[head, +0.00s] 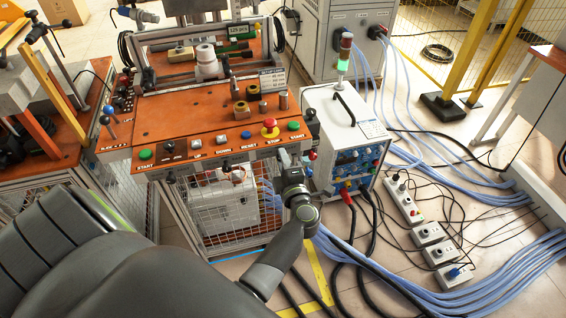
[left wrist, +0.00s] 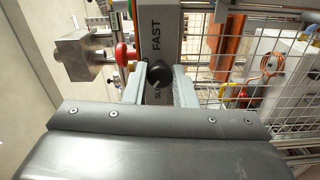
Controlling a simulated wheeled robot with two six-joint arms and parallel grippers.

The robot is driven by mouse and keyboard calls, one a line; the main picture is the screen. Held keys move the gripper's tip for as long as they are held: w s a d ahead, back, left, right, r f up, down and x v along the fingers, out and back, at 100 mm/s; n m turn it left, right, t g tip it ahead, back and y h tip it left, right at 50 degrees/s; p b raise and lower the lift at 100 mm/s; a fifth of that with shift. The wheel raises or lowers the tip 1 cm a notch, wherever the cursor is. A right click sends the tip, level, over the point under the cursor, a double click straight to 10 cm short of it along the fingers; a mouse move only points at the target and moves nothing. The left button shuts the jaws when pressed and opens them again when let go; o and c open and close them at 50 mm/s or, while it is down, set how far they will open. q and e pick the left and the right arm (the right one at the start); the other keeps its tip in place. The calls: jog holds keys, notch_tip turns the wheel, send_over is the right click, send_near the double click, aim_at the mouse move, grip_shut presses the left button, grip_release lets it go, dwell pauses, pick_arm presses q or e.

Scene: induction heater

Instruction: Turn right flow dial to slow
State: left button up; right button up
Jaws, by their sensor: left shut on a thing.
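The right flow dial (left wrist: 158,74) is a black round knob on a grey plate (left wrist: 185,30) marked FAST, seen in the left wrist view. A second marking, beginning SL, is partly covered beside the dial. My left gripper (left wrist: 158,90) has one finger on each side of the dial and is shut on it. In the head view my left gripper (head: 288,162) is at the front right corner of the orange-topped machine (head: 200,120). The dial is hidden there by the gripper. My right gripper is in neither view.
A red knob (left wrist: 124,55) and a metal block (left wrist: 82,57) are close beside the dial in the left wrist view. A white heater unit (head: 352,150) stands right of the gripper, with cables (head: 365,265) on the floor. Wire mesh (left wrist: 235,60) is near the right finger.

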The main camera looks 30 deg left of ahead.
pick_arm(q)
jog(key=shift+n, duration=0.6)
jog(key=o, duration=1)
